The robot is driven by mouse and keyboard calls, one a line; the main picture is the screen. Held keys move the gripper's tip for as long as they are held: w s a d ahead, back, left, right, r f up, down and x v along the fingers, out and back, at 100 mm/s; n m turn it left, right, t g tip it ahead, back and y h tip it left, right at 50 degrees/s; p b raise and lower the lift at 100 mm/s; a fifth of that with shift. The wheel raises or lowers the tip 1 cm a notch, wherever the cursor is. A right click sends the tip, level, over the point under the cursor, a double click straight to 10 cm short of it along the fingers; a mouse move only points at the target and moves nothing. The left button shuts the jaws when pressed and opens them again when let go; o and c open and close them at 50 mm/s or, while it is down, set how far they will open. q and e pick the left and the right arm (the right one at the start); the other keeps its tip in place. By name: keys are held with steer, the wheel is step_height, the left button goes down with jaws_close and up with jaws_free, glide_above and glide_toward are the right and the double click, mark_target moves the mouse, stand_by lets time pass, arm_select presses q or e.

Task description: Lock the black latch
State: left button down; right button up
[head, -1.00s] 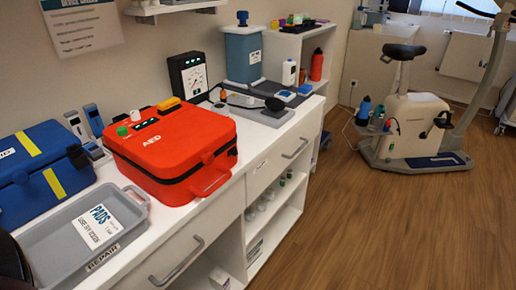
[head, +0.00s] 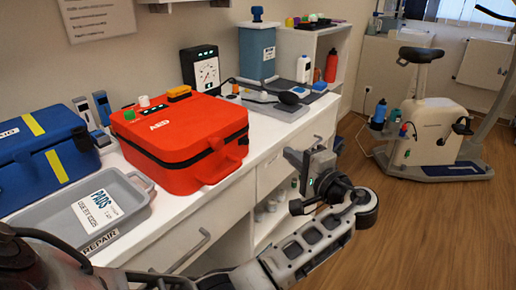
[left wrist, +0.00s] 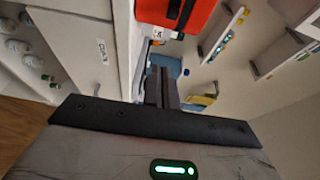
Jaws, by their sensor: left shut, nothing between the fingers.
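The red AED case (head: 170,152) sits shut on the white counter, with a black seam and a small dark latch-like part (head: 216,143) on its front. The blue case (head: 30,165) at the left also has a dark fitting (head: 82,137) on its right end. I cannot tell from the picture whether either is locked. My left gripper (head: 292,157) is shut and empty, in front of the counter and to the right of the red case, apart from it. In the left wrist view its fingers (left wrist: 161,84) are together, and the red case (left wrist: 175,14) shows at the top. My right gripper is out of view.
A grey tray (head: 140,203) with a pads card stands in front of the blue case. A gauge box (head: 201,68), a blue-grey container (head: 257,50) and a black bulb (head: 289,97) stand further back. An exercise bike (head: 425,130) stands on open floor at the right.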

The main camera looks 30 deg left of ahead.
mark_target(245, 141)
arm_select(q)
steer(key=shift+r, duration=0.25)
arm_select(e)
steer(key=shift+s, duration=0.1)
arm_select(q)
steer(key=a+p, duration=0.2)
steer(key=a, duration=0.7)
steer(key=shift+a+p, duration=0.25)
steer(key=shift+p, duration=0.05)
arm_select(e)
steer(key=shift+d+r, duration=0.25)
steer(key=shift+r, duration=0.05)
